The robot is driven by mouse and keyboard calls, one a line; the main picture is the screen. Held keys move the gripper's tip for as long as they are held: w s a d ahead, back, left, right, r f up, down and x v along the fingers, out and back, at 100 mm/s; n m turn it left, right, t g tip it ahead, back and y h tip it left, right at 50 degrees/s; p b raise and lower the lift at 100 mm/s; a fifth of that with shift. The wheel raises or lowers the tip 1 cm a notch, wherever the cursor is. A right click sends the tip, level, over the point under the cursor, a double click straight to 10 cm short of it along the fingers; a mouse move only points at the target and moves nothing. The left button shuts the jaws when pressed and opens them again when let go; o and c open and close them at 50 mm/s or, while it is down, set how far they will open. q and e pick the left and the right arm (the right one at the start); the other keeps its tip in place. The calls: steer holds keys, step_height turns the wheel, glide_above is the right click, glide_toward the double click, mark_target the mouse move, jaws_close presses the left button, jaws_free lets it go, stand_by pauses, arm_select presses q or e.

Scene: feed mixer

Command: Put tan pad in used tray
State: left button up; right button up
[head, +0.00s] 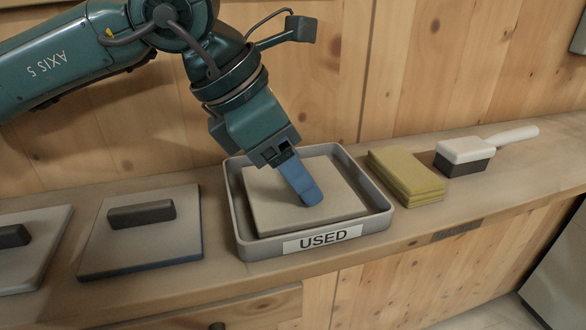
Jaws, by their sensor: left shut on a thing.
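The tan pad (262,212) is a flat square board lying inside the used tray (243,233), a grey tray with a white label reading "USED" on its front wall. My left gripper (307,194) reaches down from above with its blue fingers over the middle of the pad. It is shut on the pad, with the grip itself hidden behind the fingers. The pad sits within the tray walls and looks roughly level; I cannot tell whether it rests fully on the tray floor. My right gripper is not in view.
Left of the tray, a similar pad with a dark handle (142,240) lies on the wooden shelf (222,282), with another pad (35,262) partly cut off. Right of the tray are folded yellow cloths (407,176) and a white-handled brush (466,150). A wooden wall stands behind.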

arm_select(q)
steer(key=shift+f, duration=0.25)
steer(key=shift+f, duration=0.15)
steer(key=o, duration=1)
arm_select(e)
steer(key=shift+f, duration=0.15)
arm_select(q)
steer(key=shift+a+r, duration=0.1)
steer(key=shift+r, duration=0.3)
steer(key=p+v, duration=0.2)
steer(key=v, duration=0.9)
steer(key=shift+s+a+r, duration=0.1)
steer(key=shift+r, duration=0.1)
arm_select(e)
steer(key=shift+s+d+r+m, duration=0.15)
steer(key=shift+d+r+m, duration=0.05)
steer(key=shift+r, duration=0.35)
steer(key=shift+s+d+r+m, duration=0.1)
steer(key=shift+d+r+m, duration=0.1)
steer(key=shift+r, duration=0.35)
